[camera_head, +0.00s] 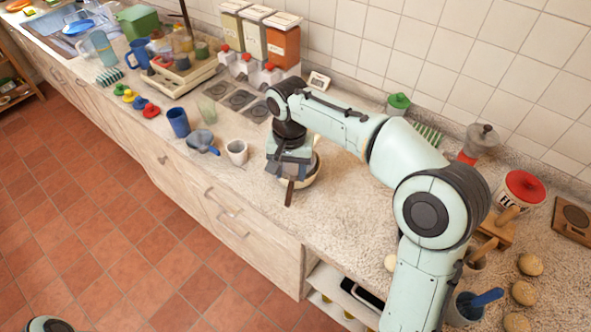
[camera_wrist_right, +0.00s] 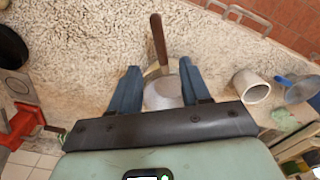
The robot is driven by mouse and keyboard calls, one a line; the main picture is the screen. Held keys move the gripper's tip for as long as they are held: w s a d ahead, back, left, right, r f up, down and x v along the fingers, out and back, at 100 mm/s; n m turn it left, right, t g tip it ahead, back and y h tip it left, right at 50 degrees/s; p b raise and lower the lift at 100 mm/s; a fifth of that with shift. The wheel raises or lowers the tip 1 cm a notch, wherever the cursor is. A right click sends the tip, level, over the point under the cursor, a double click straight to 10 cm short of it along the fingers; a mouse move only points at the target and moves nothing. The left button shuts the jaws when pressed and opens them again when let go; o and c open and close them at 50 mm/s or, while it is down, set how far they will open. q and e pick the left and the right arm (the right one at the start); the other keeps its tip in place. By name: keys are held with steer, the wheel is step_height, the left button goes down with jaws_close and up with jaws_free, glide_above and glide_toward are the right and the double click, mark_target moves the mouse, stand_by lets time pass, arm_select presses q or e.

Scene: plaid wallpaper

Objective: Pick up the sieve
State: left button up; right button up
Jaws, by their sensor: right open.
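The sieve shows a brown handle (camera_head: 289,193) that sticks out below my right gripper (camera_head: 288,172) toward the counter's front edge. In the right wrist view the handle (camera_wrist_right: 158,42) points up the picture, and its round grey part (camera_wrist_right: 163,93) shows between the two blue fingers. My right gripper is open above it, with one finger on each side; whether either finger touches it I cannot tell. A cream bowl (camera_head: 313,179) shows partly behind the gripper, at or under the sieve. The lower part of the sieve is hidden. My left gripper is not in view.
A white cup (camera_head: 237,152), a blue-grey handled vessel (camera_head: 201,141) and a blue mug (camera_head: 178,122) stand left of the gripper. A red-lidded flour canister (camera_head: 519,190) and several round buns are at the right. The counter's front strip is clear.

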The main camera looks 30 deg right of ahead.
mark_target(290, 188)
step_height(290, 188, down, 2)
steer(key=shift+w+f, duration=0.1)
steer(key=shift+f, duration=0.15)
step_height(290, 188, down, 5)
steer(key=shift+a+r+b, duration=0.1)
steer(key=shift+a+b, duration=0.05)
steer(key=shift+b, duration=0.2)
jaws_close()
